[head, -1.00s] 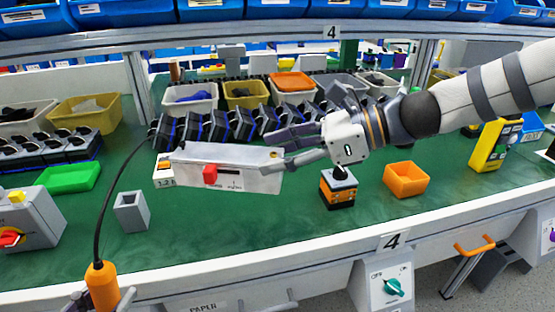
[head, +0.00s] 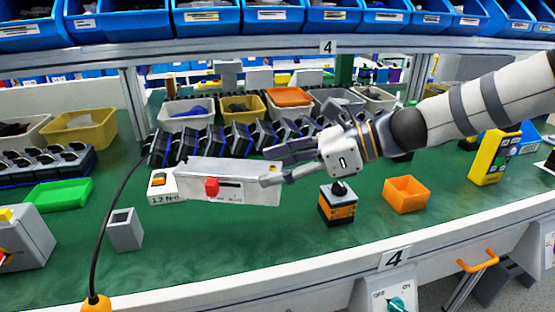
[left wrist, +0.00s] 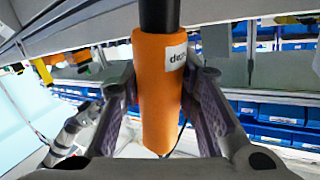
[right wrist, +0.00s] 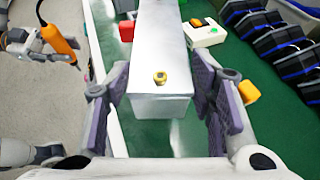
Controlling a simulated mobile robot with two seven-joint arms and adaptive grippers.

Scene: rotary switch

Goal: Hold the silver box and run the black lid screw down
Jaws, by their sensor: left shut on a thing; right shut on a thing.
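The silver box (head: 228,196) has a red knob (head: 211,187) and a dark slot on its front. My right gripper (head: 273,167) is shut on the box's right end, with the box seemingly above the green bench. In the right wrist view the box (right wrist: 160,45) lies between the fingers (right wrist: 163,105), and a small yellow ring-like screw with a darker middle (right wrist: 160,77) sits on its top. My left gripper (left wrist: 160,85) is shut on an orange power screwdriver (left wrist: 158,100), low left in the head view (head: 97,303).
A grey open holder (head: 125,231), an orange-black block (head: 338,204) and an orange bin (head: 405,194) stand on the bench. Dark units line the back.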

